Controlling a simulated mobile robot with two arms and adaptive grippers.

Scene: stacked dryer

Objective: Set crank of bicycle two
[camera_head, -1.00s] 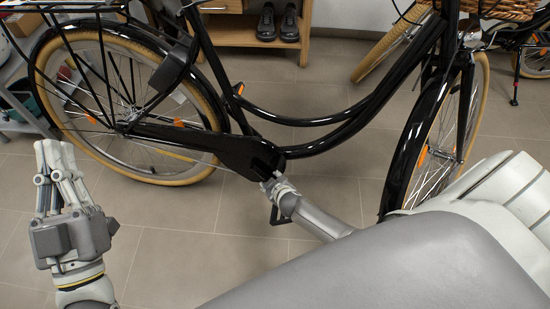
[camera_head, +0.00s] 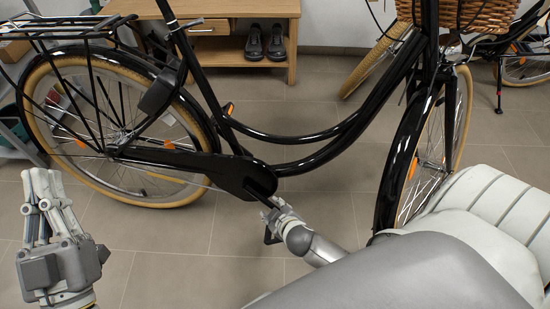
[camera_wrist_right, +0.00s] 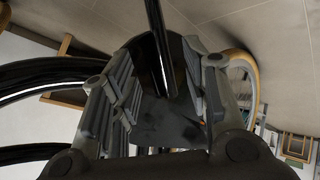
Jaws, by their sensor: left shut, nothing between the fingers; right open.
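The black bicycle (camera_head: 325,135) stands side-on across the head view. Its crank is near the front end of the black chain guard (camera_head: 190,161), with a dark pedal (camera_head: 269,235) just below my right gripper (camera_head: 275,207). That gripper is at the crank, which it partly hides. In the right wrist view, its fingers (camera_wrist_right: 160,100) are open on either side of a black bar (camera_wrist_right: 158,45), which looks like the crank arm; I cannot tell whether they touch it. My left gripper (camera_head: 43,188) is shut and empty, in front of the rear wheel (camera_head: 140,203).
A wooden bench (camera_head: 205,50) with dark shoes (camera_head: 265,42) stands behind the bicycle. Another bicycle (camera_head: 525,55) with a wicker basket (camera_head: 485,15) nearby is at the top right. Tiled floor (camera_head: 190,270) is clear between my grippers.

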